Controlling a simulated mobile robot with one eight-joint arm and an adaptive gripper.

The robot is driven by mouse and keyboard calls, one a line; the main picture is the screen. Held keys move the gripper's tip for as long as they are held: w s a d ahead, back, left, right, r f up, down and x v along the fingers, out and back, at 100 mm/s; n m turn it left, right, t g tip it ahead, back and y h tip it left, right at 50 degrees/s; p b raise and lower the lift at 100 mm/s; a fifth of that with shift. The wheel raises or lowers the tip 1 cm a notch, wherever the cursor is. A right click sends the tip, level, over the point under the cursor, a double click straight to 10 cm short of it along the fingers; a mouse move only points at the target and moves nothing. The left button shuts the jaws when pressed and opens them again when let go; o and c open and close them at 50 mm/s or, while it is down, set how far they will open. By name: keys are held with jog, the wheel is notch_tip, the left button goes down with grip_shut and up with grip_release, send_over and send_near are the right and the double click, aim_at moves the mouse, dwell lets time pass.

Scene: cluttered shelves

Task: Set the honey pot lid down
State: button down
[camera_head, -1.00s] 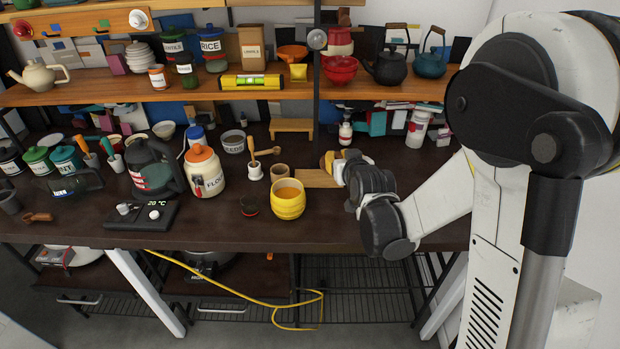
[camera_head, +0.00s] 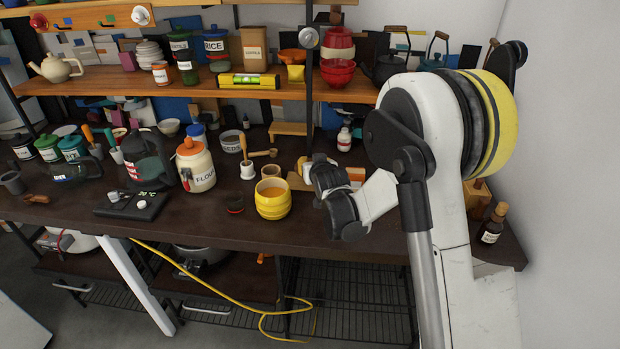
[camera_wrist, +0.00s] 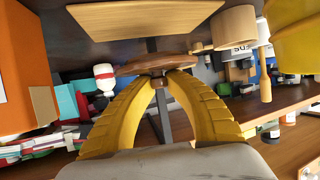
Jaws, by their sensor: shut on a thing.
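The honey pot (camera_head: 272,207) is a yellow ribbed pot standing uncovered near the front of the dark counter, with amber honey inside. In the wrist view, its yellow side (camera_wrist: 298,38) shows at the top right. The lid (camera_wrist: 135,67) is a round brown wooden disc with a small knob. My gripper (camera_wrist: 160,80) has its yellow fingers shut on the knob. The wooden board (camera_wrist: 145,18) appears just beyond the lid; I cannot tell whether they touch. In the head view, my wrist hides most of the fingers and lid, right of the pot and over the board (camera_head: 299,184).
A wooden cup (camera_head: 271,171) and a mortar with pestle (camera_head: 246,168) stand behind the pot. An orange box (camera_head: 355,174) is close behind my wrist; it fills the wrist view's left edge (camera_wrist: 22,75). A small bottle (camera_head: 344,138) stands behind. The shelf (camera_head: 220,86) hangs above.

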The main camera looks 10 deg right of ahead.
jog(key=shift+w+a+f, duration=0.1)
jog(key=shift+w+f, duration=0.1)
jog(key=shift+w, duration=0.05)
notch_tip(320, 180, down, 4)
jog(key=b, duration=0.2)
jog(key=shift+b, duration=0.3)
jog(key=shift+r, duration=0.1)
jog(key=c, duration=1.4)
grip_release()
